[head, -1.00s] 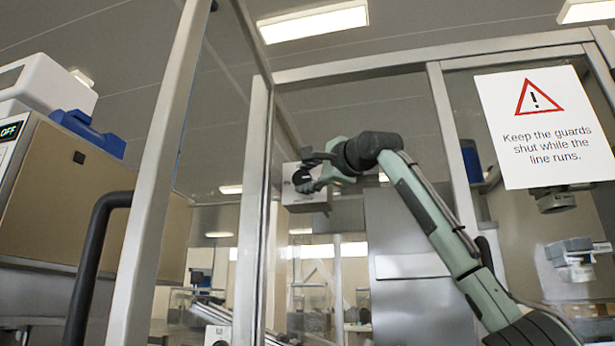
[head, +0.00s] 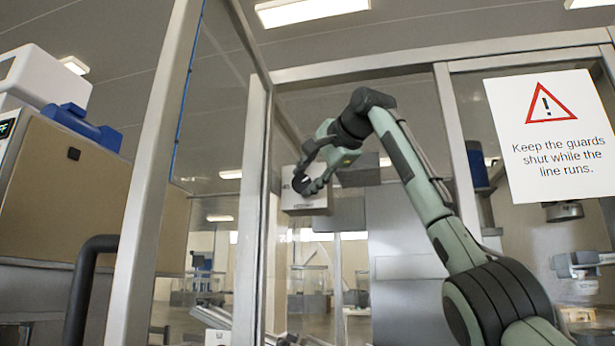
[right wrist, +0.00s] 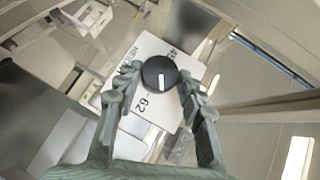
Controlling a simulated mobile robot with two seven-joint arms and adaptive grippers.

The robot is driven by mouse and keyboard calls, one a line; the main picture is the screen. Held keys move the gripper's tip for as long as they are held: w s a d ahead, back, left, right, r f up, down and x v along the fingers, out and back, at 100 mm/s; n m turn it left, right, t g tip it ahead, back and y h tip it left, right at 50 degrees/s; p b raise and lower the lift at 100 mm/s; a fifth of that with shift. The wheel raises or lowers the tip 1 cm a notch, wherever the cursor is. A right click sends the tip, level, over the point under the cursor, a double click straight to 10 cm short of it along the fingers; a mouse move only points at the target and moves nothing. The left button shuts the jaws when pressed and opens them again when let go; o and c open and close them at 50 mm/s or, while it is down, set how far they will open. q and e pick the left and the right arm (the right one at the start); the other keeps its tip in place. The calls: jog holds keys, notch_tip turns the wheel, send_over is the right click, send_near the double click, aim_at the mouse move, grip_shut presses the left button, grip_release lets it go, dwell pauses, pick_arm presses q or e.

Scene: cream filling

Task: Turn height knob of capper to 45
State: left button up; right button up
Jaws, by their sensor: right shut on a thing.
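The capper's height knob is a round black knob with a white pointer line, and in the right wrist view the knob (right wrist: 159,74) sits between my fingers. It is on a pale plate (right wrist: 150,48) printed with "62" below the knob; other lettering above is partly hidden. The pointer line lies on the lower part of the knob in that view. In the head view the knob (head: 300,184) is on the face of a pale box (head: 303,203). My right gripper (right wrist: 158,76) is shut on the knob, one finger on each side. My left gripper is not in view.
A metal guard frame post (head: 252,190) and clear panels stand to the left of my right arm. A warning sign (head: 548,135) hangs at the right. A black handle (head: 85,290) is at the lower left.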

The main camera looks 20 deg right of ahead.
jog(key=shift+g, duration=0.3)
dwell(0.4)
jog(key=o, duration=1.2)
jog(key=shift+c, duration=0.2)
jog(key=v, duration=1.2)
jog(key=shift+a, duration=0.2)
